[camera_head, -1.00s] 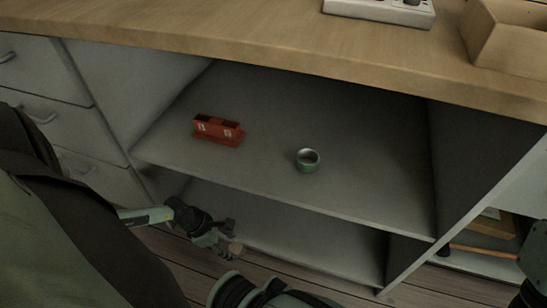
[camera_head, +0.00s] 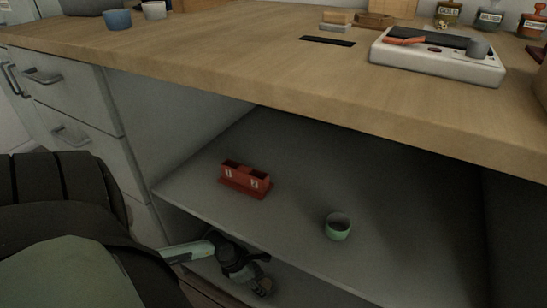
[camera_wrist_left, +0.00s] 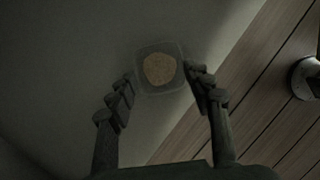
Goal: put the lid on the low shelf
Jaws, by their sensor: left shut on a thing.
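My left gripper (camera_head: 262,284) reaches under the middle shelf at the cabinet's front. In the left wrist view my left gripper (camera_wrist_left: 160,85) is shut on the lid (camera_wrist_left: 160,70), a small clear square piece with a round tan middle, held between its fingertips. The lid is hard to make out in the head view. The low shelf (camera_wrist_left: 80,45) is the grey surface behind the lid in the wrist view; its strip also shows below the middle shelf (camera_head: 300,292). I cannot tell whether the lid touches it. My right gripper is out of view.
The middle shelf (camera_head: 285,215) above my left gripper holds a red box-like holder (camera_head: 245,181) and a green cup (camera_head: 338,227). Wooden floor (camera_wrist_left: 255,90) lies past the low shelf's front edge. The visible low shelf around the lid is bare.

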